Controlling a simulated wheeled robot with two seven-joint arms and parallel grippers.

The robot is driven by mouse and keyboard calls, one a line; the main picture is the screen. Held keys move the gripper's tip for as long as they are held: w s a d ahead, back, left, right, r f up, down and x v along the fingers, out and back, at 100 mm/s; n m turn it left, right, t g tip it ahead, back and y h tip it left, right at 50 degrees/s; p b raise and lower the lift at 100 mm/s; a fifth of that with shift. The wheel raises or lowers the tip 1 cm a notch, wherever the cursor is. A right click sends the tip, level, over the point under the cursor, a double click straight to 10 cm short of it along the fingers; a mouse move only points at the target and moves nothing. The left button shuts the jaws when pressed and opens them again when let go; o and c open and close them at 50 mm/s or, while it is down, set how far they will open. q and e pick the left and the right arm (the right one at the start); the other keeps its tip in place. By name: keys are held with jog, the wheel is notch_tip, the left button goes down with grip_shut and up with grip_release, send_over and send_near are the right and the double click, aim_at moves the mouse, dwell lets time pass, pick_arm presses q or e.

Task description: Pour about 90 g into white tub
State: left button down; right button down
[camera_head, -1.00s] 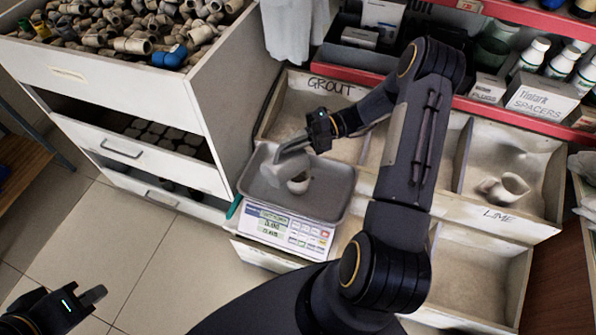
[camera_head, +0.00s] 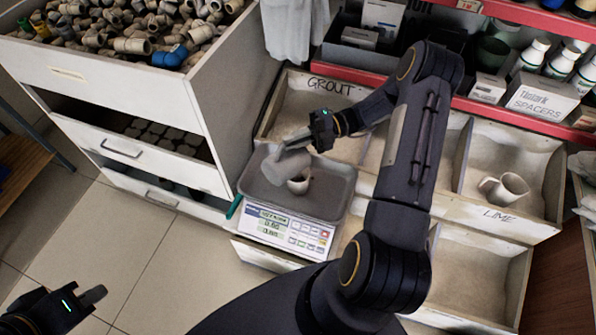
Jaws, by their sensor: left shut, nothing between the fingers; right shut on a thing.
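My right gripper (camera_head: 298,142) is shut on a grey cylindrical vessel (camera_head: 287,170) and holds it tilted above the scale's tray. A small white tub (camera_head: 299,187) stands in the grey tray (camera_head: 338,197) of the scale, just right of and below the vessel. The vessel partly covers the tub, so its contents and any falling stream cannot be made out. The scale's display (camera_head: 270,223) is lit, but its digits are too small to read surely. My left gripper (camera_head: 97,294) is shut and empty over the floor at the lower left.
The grout bin (camera_head: 288,103) lies behind the scale. The lime bin (camera_head: 535,165) at the right holds a pale mug-like scoop (camera_head: 505,188). A white drawer cabinet (camera_head: 140,95) with pipe fittings stands left. My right arm crosses the bins.

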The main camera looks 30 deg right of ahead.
jog(key=shift+s+a+f+h, duration=0.1)
jog(key=shift+s+a+h, duration=0.1)
jog(key=shift+a+h, duration=0.35)
dwell(0.4)
jog(key=shift+w+d+y, duration=0.15)
jog(key=shift+d+y, duration=0.25)
jog(key=shift+d, duration=0.1)
jog(key=shift+w+d+y, duration=0.15)
jog(key=shift+d+y, duration=0.2)
jog(key=shift+d, duration=0.15)
dwell(1.5)
